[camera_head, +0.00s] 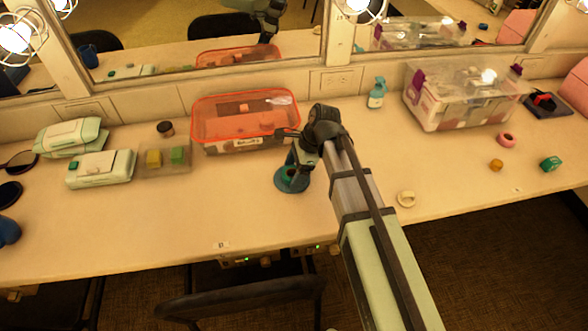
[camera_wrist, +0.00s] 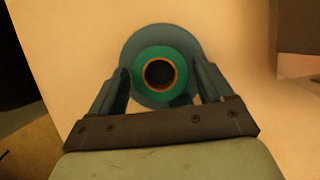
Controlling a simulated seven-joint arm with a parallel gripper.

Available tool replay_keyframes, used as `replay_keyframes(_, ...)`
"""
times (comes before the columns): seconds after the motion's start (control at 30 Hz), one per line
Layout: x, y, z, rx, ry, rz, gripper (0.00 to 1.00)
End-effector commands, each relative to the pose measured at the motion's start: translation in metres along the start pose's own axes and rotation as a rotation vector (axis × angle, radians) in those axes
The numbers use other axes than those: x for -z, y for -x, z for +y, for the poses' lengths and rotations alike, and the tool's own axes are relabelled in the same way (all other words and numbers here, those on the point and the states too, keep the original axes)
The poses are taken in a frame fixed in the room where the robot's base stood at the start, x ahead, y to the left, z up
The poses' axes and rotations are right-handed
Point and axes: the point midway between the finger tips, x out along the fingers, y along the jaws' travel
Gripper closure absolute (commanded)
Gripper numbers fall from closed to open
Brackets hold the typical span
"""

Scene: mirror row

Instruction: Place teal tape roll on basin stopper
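The teal tape roll (camera_wrist: 160,54) has an orange-brown core and a dark hole. In the wrist view it appears flat over the blue basin stopper (camera_wrist: 134,48), roughly centred, with the stopper's rim showing around it. In the head view the stopper (camera_head: 281,184) lies on the counter, with the teal roll (camera_head: 289,173) over it, partly hidden by my gripper (camera_head: 293,168). In the wrist view my gripper (camera_wrist: 162,74) has one finger on each side of the roll, with gaps between, so it looks open. Whether the roll rests fully on the stopper cannot be told.
An orange bin (camera_head: 215,143) stands behind my gripper, close to it. A spray bottle (camera_head: 377,93) and clear box (camera_head: 437,118) are behind right. A cream roll (camera_head: 405,199), orange roll (camera_head: 496,165), pink roll (camera_head: 507,139) and teal-green item (camera_head: 551,163) lie right.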

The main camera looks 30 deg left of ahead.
Motion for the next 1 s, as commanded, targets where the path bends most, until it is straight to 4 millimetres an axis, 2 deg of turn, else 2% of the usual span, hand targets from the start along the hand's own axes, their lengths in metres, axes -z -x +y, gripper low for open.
replay_keyframes(0.07, 0.000, 0.000, 0.000, 0.000, 0.000, 0.000, 0.12)
replay_keyframes(0.33, 0.000, 0.001, 0.000, 0.000, 0.000, 0.000, 0.12)
replay_keyframes(0.47, -0.001, 0.008, 0.000, 0.001, -0.001, 0.000, 0.12)
replay_keyframes(1.0, -0.001, 0.092, -0.001, 0.001, -0.001, -0.001, 0.12)
